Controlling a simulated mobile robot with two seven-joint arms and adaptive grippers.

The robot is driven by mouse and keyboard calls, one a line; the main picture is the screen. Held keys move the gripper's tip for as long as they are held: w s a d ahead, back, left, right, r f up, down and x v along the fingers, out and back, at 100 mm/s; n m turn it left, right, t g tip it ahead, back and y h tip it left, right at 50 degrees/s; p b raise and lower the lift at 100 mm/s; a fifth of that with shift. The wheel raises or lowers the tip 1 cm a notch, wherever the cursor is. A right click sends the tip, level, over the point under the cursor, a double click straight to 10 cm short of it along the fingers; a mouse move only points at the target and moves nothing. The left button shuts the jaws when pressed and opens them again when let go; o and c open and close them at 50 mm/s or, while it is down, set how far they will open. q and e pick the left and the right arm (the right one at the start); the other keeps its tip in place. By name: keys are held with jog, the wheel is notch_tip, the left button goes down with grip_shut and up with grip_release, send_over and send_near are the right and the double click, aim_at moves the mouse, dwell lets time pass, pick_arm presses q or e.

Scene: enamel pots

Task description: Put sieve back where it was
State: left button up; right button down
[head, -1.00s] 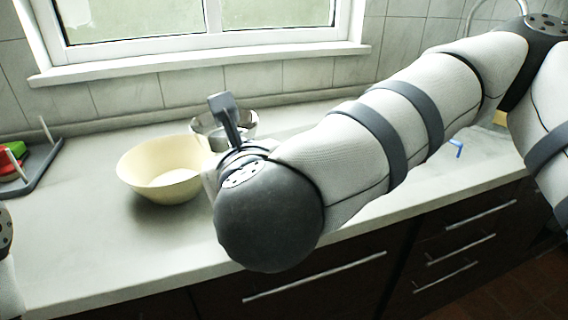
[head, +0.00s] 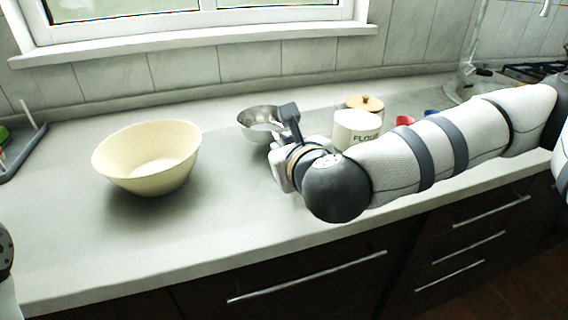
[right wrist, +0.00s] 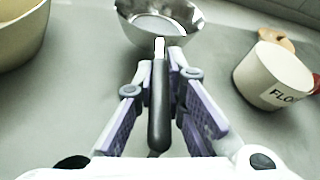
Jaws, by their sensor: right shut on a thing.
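The sieve is a shiny metal bowl (head: 258,122) with a dark handle (right wrist: 158,105). My right gripper (head: 277,150) is shut on the handle. In the right wrist view the handle lies between the two purple-padded fingers (right wrist: 160,78), with the metal bowl (right wrist: 160,22) beyond the fingertips. The sieve is over the back middle of the counter; I cannot tell whether it touches the surface. My left gripper is out of view; only a bit of my left arm shows at the left edge.
A large cream bowl (head: 147,160) stands on the counter to the left. A white flour pot (head: 356,128) stands right of the sieve, near a wooden lid (head: 365,103) and a red item (head: 404,120). A grey rack (head: 22,150) is far left. The counter between bowl and sieve is clear.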

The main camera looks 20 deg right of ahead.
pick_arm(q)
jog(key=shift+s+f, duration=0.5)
pick_arm(e)
jog(key=f, duration=0.4)
jog(key=shift+w+d, duration=0.35)
jog(key=shift+f, duration=0.2)
jog(key=c, duration=1.7)
grip_release()
jog(key=shift+o, duration=0.2)
jog(key=shift+r, duration=0.1)
